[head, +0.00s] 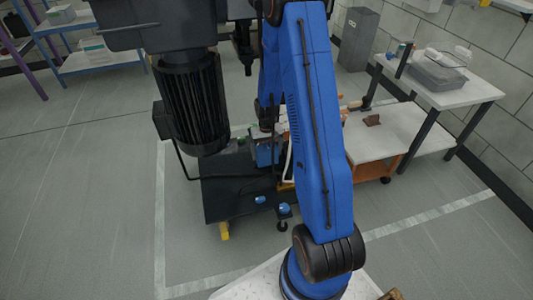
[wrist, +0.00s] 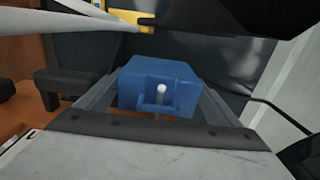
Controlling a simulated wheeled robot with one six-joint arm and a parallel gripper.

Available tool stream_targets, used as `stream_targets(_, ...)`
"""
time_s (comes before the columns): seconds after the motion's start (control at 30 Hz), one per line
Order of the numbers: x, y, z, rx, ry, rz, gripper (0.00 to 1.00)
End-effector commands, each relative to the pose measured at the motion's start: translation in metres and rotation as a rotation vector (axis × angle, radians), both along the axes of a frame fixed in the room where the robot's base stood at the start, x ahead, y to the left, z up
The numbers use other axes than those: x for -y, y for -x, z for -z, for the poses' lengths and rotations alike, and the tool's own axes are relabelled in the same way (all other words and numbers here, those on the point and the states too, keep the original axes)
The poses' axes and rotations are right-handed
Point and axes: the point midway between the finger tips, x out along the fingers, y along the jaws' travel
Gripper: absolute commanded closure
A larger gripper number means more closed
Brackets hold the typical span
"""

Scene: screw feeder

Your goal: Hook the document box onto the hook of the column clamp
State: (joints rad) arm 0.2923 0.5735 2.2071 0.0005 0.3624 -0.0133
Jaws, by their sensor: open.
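In the wrist view a blue box-shaped body (wrist: 158,78) with a white-tipped pin at its front lies between two grey finger-like bars. I take the bars as my gripper (wrist: 160,90); it is open, with a bar on each side of the blue body. I cannot tell whether the bars touch it. In the head view a blue piece (head: 265,154) shows beside the dark machine, partly behind my blue arm. It looks like the document box, but I cannot be sure. The clamp's hook cannot be made out in either view.
A dark machine with a ribbed motor (head: 190,100) stands left of my arm. A white-topped bench (head: 400,132) with small items is to its right, and a grey table (head: 450,92) with a bin stands behind. Floor is free at the left.

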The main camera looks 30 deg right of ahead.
Motion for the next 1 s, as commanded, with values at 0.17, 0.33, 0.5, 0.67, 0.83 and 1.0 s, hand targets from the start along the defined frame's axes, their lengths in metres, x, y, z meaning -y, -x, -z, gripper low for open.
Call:
stream_targets(0.17, 0.002, -0.001, -0.023, 0.005, 0.003, 0.001, 0.00)
stream_targets(0.33, 0.001, -0.001, -0.047, 0.005, 0.003, 0.000, 0.00)
stream_targets(0.5, 0.000, -0.001, -0.065, 0.004, 0.002, 0.000, 0.00)
stream_targets(0.67, 0.000, -0.001, -0.072, 0.004, 0.002, 0.000, 0.00)
stream_targets(0.83, 0.000, -0.001, -0.073, 0.004, 0.002, -0.001, 0.00)
stream_targets(1.0, -0.005, 0.001, -0.088, 0.014, 0.005, -0.008, 0.00)
